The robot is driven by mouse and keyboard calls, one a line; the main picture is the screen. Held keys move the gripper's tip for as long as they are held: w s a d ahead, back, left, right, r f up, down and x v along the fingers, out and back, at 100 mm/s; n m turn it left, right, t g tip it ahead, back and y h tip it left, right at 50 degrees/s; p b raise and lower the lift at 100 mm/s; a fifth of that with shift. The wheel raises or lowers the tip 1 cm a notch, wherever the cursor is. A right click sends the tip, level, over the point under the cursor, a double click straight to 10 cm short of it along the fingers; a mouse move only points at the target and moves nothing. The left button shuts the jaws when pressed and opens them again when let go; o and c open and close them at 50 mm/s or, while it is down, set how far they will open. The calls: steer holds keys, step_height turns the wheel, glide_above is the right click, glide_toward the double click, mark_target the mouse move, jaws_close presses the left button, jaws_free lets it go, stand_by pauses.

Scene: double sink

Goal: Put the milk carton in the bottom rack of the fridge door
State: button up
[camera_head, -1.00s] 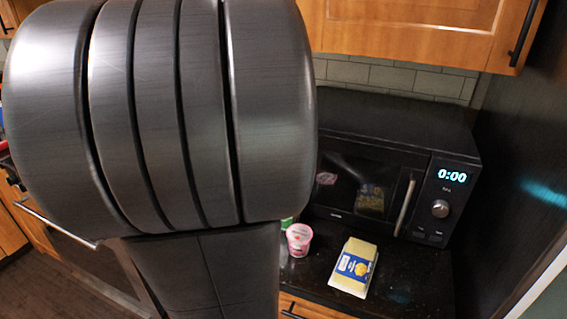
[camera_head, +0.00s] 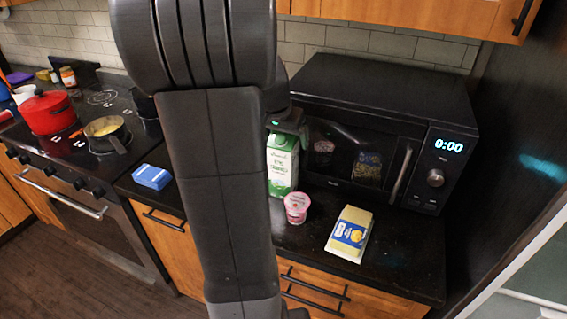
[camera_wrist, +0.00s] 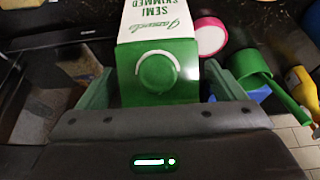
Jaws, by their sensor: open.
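The milk carton (camera_head: 282,165), white and green, stands upright on the black counter left of the microwave. Its left side is hidden by my arm in the head view. In the wrist view the carton (camera_wrist: 158,28) shows its green top and round green cap close in front of my gripper (camera_wrist: 160,85). My gripper is open, with one finger on each side of the carton top; I cannot tell whether they touch it. A pale-edged panel (camera_head: 515,293) at the lower right may be part of the fridge; no door rack can be made out.
A pink cup (camera_head: 297,207) stands close to the carton's right, with a yellow pack (camera_head: 350,233) beyond it. The black microwave (camera_head: 385,125) stands behind. A blue box (camera_head: 152,176) and a stove with a red pot (camera_head: 48,112) are left. A dark panel (camera_head: 520,150) bounds the right.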

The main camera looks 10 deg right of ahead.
steer(key=shift+w+d+f, duration=0.15)
steer(key=shift+f, duration=0.35)
jaws_close()
steer(key=shift+r, duration=0.1)
steer(key=shift+r, duration=0.1)
